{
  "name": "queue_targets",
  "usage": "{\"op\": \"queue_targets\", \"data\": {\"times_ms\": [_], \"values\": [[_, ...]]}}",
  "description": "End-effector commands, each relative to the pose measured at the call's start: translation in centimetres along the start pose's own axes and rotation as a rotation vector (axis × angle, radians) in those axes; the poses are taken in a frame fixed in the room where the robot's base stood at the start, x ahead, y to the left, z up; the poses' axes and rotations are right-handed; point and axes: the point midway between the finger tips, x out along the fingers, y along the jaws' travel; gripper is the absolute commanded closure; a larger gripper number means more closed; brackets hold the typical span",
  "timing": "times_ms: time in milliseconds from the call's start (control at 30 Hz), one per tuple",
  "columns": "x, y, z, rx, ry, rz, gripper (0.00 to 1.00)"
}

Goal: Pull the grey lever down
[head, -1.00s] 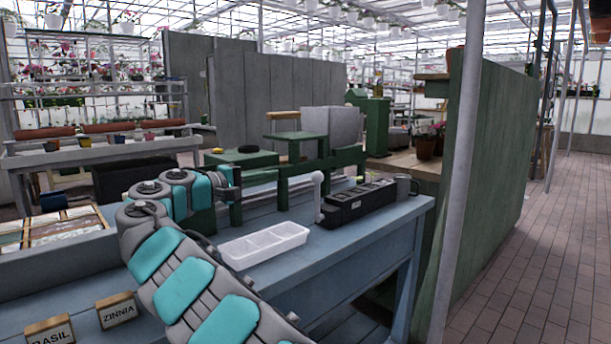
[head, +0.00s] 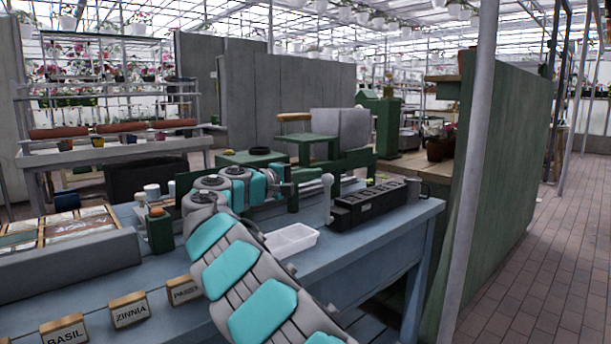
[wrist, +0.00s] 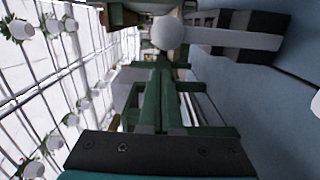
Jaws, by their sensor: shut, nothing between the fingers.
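The grey lever (head: 327,203) stands upright with a round pale knob at its top. It is at the left end of a black slotted box on the blue bench. In the wrist view the lever (wrist: 232,38) lies sideways across the top, with its knob near the top middle. My gripper (head: 311,184) is shut and empty, just left of the knob at about its height in the head view. I cannot tell whether it touches the knob. My arm hides part of the bench.
The black box (head: 372,205) stands right of the lever. A white tray (head: 291,240) sits in front of it. A green stand (head: 305,137) rises behind. Name signs (head: 130,310) line the bench's front left. Bare blue bench lies right of the tray.

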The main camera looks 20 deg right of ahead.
Motion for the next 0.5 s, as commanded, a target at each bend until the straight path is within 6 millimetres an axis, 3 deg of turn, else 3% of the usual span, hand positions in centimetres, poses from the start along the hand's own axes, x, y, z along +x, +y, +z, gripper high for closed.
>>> {"op": "queue_targets", "data": {"times_ms": [500], "values": [[-0.8, 0.1, 2.4, 0.002, -0.002, 0.000, 1.00]]}}
